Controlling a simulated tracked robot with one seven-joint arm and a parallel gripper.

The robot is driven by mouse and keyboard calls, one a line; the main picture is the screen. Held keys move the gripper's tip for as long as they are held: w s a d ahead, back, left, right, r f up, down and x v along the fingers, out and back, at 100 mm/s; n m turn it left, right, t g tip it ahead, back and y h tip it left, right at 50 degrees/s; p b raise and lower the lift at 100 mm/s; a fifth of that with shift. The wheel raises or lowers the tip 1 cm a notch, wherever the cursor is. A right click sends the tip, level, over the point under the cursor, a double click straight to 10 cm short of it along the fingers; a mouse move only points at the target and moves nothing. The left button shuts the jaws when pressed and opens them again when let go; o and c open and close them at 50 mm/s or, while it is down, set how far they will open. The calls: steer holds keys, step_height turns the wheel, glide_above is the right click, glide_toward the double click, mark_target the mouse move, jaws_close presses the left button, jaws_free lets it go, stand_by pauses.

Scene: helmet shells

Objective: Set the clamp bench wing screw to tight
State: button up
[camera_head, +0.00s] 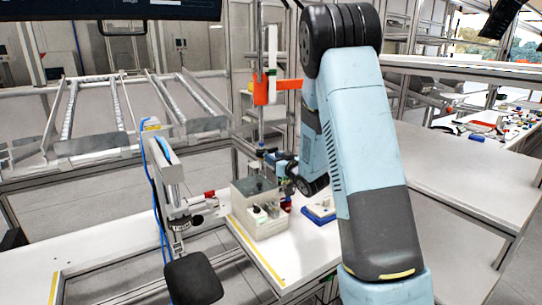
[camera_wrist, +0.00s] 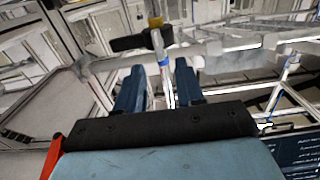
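My gripper (camera_wrist: 158,80) shows in the wrist view as two blue fingers standing apart, with nothing clearly held between them. Beyond the fingers a pale upright post with a blue band (camera_wrist: 161,72) lines up with the gap. A black bar (camera_wrist: 140,40) crosses near the post's top. I cannot tell whether this bar is the wing screw, or how far away it is. In the head view my light blue arm reaches toward the white workbench (camera_head: 290,250), and my fingertips cannot be made out there. I cannot pick out the clamp bench or its wing screw for certain in the head view.
A grey box (camera_head: 262,228) with small parts stands on the workbench, with a blue and white item (camera_head: 320,212) to its right. A grey post with blue cable (camera_head: 170,180) and a black pad (camera_head: 194,278) stand left. A roller rack (camera_head: 120,115) is behind.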

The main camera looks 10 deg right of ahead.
steer(key=shift+x, duration=1.85)
jaws_close()
